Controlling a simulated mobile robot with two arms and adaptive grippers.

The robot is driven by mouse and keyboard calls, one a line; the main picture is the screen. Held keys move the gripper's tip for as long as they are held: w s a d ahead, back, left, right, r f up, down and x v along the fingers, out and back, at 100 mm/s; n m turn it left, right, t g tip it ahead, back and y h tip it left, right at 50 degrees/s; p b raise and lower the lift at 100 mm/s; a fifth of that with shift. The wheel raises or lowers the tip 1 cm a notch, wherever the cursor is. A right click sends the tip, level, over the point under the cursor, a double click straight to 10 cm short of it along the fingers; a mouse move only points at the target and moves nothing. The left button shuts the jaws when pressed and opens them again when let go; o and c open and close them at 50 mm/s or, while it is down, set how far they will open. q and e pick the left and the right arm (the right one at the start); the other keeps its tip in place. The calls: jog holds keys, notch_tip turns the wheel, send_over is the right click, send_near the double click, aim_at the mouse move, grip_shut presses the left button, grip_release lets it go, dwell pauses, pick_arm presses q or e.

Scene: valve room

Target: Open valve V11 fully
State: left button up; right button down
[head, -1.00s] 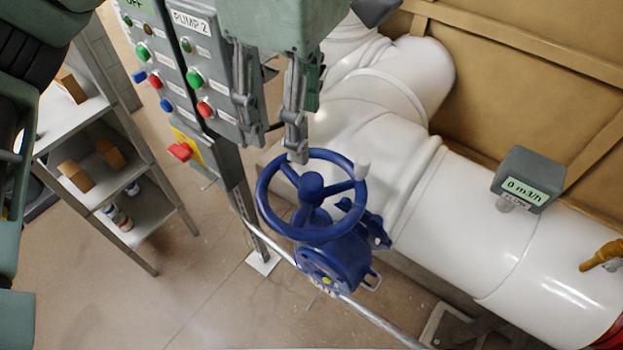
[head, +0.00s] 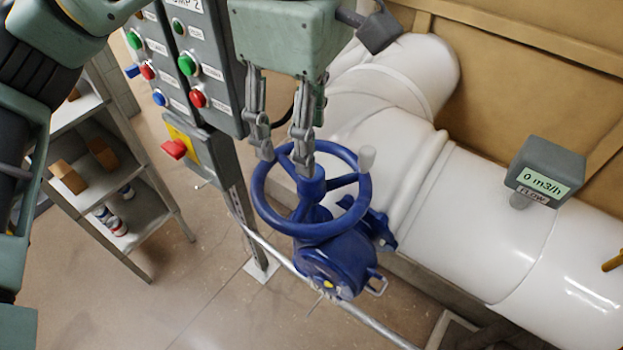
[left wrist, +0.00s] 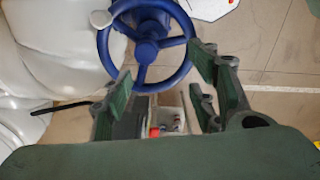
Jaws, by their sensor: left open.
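The blue valve handwheel (head: 268,212) stands in the middle of the head view, with a white knob (head: 367,158) on its right rim and a blue gear body (head: 340,262) below. No V11 label can be read on it. My left gripper (head: 284,166) is open, fingers pointing down over the far part of the wheel. Whether the fingers touch the wheel I cannot tell. In the left wrist view the wheel (left wrist: 187,66) lies beyond the fingers, its near rim showing between them. My right gripper is not in view.
A grey pump panel (head: 215,65) with buttons and a red emergency stop (head: 174,149) stands left of the wheel. Large white pipes (head: 470,210) run behind it, with a flow meter (head: 546,175) reading 0 m3/h. A shelf (head: 150,215) stands at left.

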pick_arm(q)
jog(key=shift+w+d+f+b, duration=0.1)
jog(key=shift+w+f+b, duration=0.1)
jog(key=shift+f+b, duration=0.6)
jog(key=shift+w+d+f+b, duration=0.15)
jog(key=shift+f+b, duration=0.3)
jog(key=shift+f, duration=0.6)
jog(key=shift+w+d+f+b, duration=0.15)
jog(key=shift+w+f+b, duration=0.1)
jog(key=shift+f+b, duration=0.95)
jog(key=shift+w+d+f+b, duration=0.1)
jog(key=shift+w+f+b, duration=0.2)
jog(key=shift+f+b, duration=0.9)
jog(key=shift+w+d+f+b, duration=0.2)
jog(key=shift+f+b, duration=0.45)
jog(key=shift+f, duration=1.1)
jog(key=shift+c, duration=0.3)
